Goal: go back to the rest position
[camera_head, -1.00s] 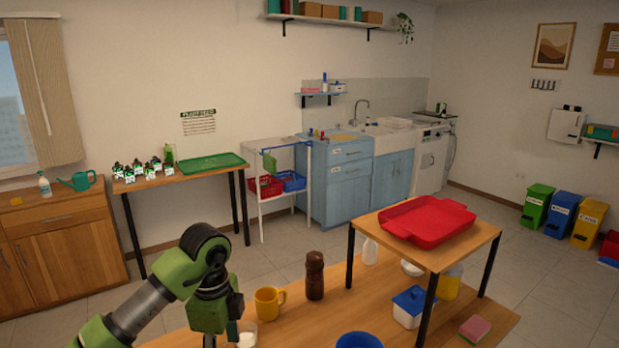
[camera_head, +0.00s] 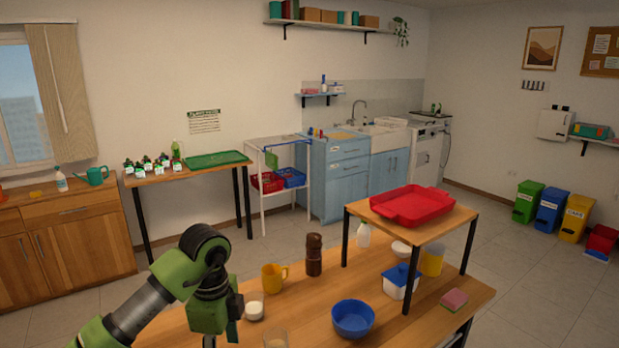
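My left arm comes in from the lower left, and its green wrist hangs over the left part of the wooden table (camera_head: 400,327). The fingertips of my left gripper (camera_head: 222,343) are mostly cut off by the bottom edge, so their opening cannot be seen. The gripper is just left of a small glass with white contents (camera_head: 254,306). My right arm and gripper do not show clearly; only a small dark piece is at the bottom right edge.
On the table stand a yellow mug (camera_head: 273,278), a brown grinder (camera_head: 314,255), a blue bowl (camera_head: 352,318), a clear glass (camera_head: 275,340), a blue-lidded container (camera_head: 401,282) and a sponge (camera_head: 455,300). A raised shelf holds a red tray (camera_head: 412,207).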

